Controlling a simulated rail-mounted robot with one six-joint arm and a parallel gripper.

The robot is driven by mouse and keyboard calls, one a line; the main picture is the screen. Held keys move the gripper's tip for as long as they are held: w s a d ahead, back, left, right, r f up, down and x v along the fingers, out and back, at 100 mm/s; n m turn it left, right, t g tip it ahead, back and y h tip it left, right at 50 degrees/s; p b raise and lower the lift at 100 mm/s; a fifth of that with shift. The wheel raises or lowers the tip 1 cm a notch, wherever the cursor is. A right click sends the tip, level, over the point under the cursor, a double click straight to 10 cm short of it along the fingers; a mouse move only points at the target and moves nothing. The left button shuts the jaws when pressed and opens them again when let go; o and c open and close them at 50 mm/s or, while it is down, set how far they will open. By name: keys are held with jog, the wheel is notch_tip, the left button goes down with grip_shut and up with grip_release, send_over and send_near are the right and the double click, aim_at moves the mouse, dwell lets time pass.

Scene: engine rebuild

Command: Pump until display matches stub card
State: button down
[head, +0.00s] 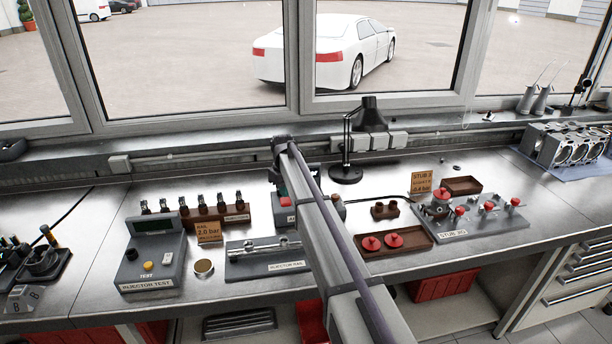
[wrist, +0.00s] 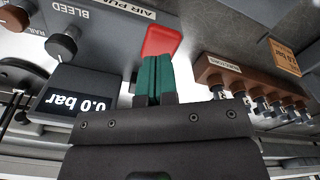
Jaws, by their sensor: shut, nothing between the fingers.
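The air pump (wrist: 112,50) is a grey box, seen upside down in the wrist view, with a red pump pad (wrist: 163,40) at its end. Its display (wrist: 75,100) reads 0.0 bar. My gripper (wrist: 158,58) is shut and empty, its green fingertips at the edge of the red pad; I cannot tell if they touch. In the head view my arm hides most of the pump (head: 281,213). The stub card (head: 423,182) stands behind the stub board (head: 480,228) at the right; its figure is small and looks like 0.4 bar.
A rail card (head: 209,232) reading 2.0 bar stands by the injector rack (head: 240,221). The injector test box (head: 153,262) and injector rail (head: 266,262) are at the left. A tray with red caps (head: 424,240) is right of my arm. A black lamp (head: 345,172) stands behind.

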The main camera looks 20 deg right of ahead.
aim_at(285, 201)
dwell(0.5)
jog(key=shift+f+b, duration=2.3)
jog(key=shift+b, duration=0.05)
notch_tip(285, 201, up, 5)
jog(key=p, duration=0.4)
jog(key=shift+f+p, duration=0.1)
jog(key=shift+p, duration=0.3)
jog(key=shift+f, duration=0.1)
jog(key=s+f+m+b, duration=0.3)
jog(key=s+m, duration=0.2)
jog(key=s, duration=3.7)
